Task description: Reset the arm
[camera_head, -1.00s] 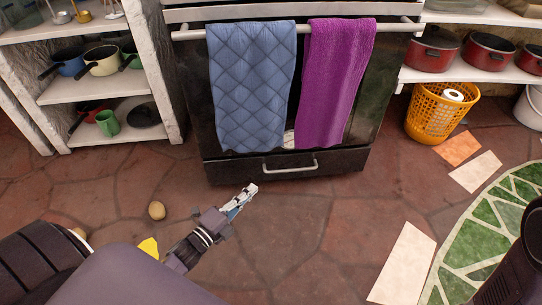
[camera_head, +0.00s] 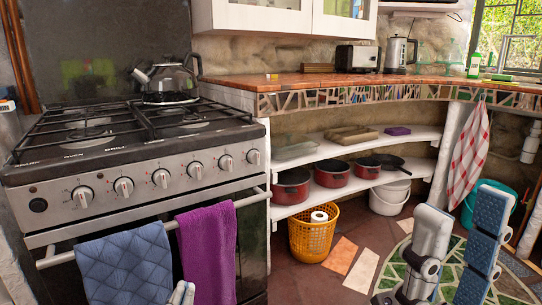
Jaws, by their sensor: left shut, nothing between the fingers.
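My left gripper (camera_head: 183,292) shows only as pale fingertips at the bottom edge, in front of the blue quilted towel (camera_head: 125,265). It is shut and empty; the rest of that arm is out of view. My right gripper (camera_head: 461,205) stands large at the lower right, with its fingers pointing up. Its two grey and blue fingers are apart, with nothing seen between them.
The stove (camera_head: 130,165) with a kettle (camera_head: 170,78) is at the left; a purple towel (camera_head: 207,250) hangs beside the blue one. A wooden counter (camera_head: 330,84) runs right above shelves with red pots (camera_head: 331,173). A yellow basket (camera_head: 312,235) stands on the floor.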

